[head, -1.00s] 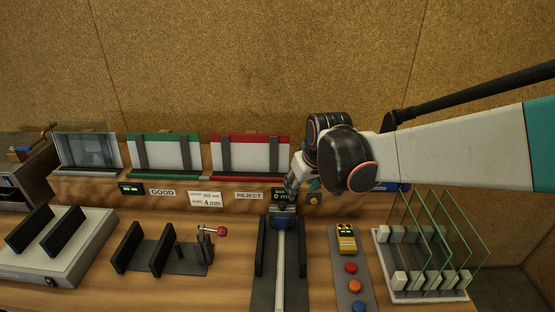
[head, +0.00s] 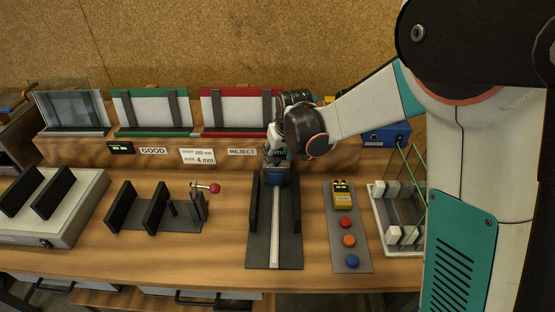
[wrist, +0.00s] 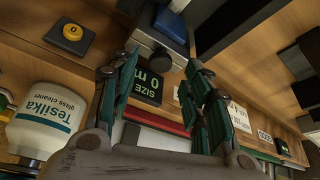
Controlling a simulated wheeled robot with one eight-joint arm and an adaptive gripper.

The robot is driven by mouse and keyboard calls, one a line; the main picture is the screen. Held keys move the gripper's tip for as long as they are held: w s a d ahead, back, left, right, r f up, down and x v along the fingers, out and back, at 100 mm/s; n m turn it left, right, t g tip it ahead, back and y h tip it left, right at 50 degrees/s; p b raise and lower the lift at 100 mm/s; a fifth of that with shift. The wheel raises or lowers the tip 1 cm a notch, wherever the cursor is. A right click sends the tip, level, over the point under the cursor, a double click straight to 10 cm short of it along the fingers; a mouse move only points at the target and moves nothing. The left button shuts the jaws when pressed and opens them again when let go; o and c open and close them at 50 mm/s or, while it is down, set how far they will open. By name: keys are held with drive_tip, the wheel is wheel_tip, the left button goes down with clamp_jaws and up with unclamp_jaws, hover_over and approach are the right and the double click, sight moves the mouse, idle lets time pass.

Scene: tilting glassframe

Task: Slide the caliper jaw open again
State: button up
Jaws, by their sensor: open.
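The caliper (head: 259,250) lies on the bench in the head view, a dark base with a pale scale strip and upright black walls. Its blue jaw block (head: 277,177) is at the far end of the scale, directly below my gripper (head: 277,157). In the wrist view my gripper (wrist: 164,62) has its two teal-padded fingers spread apart. The blue block (wrist: 171,24) and its grey carriage (wrist: 158,42) show just beyond the fingertips. Contact cannot be told. A size display (wrist: 150,80) shows a 0, partly covered by a finger.
A button panel (head: 349,259) stands right of the caliper, with a glass rack (head: 405,250) beyond it. A black-walled fixture with a red-knobbed lever (head: 215,188) is to the left. GOOD and REJECT holders (head: 240,108) stand behind. A cleaner bottle (wrist: 45,120) shows in the wrist view.

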sight(277, 171)
drive_tip(key=shift+x, duration=1.25)
drive_tip(key=shift+c, duration=0.5)
clamp_jaws()
drive_tip(key=shift+s, duration=0.1)
